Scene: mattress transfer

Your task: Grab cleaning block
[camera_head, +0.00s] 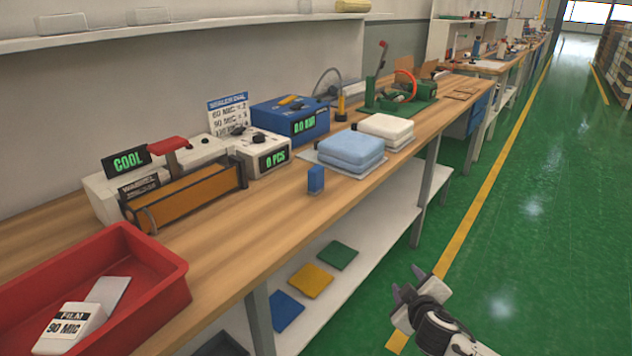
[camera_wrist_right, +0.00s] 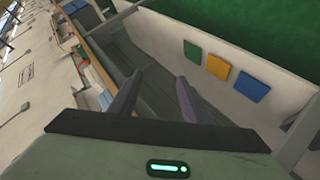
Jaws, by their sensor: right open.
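A small upright blue block (camera_head: 316,180), the likely cleaning block, stands near the front edge of the wooden workbench (camera_head: 235,250). My right gripper (camera_head: 407,282) is open and empty. It is over the green floor in front of the bench, low and to the right of the block, well apart from it. In the right wrist view its two fingers (camera_wrist_right: 158,80) are spread with nothing between them. I cannot make out the block clearly there. My left gripper is not in view.
A red bin (camera_head: 165,270) with a film box (camera_head: 72,328) is at the near left. A sealer (camera_head: 185,195), a white counter (camera_head: 262,155) and a blue device (camera_head: 290,120) line the back. Green, yellow and blue squares (camera_head: 311,280) lie on the lower shelf. The floor is clear.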

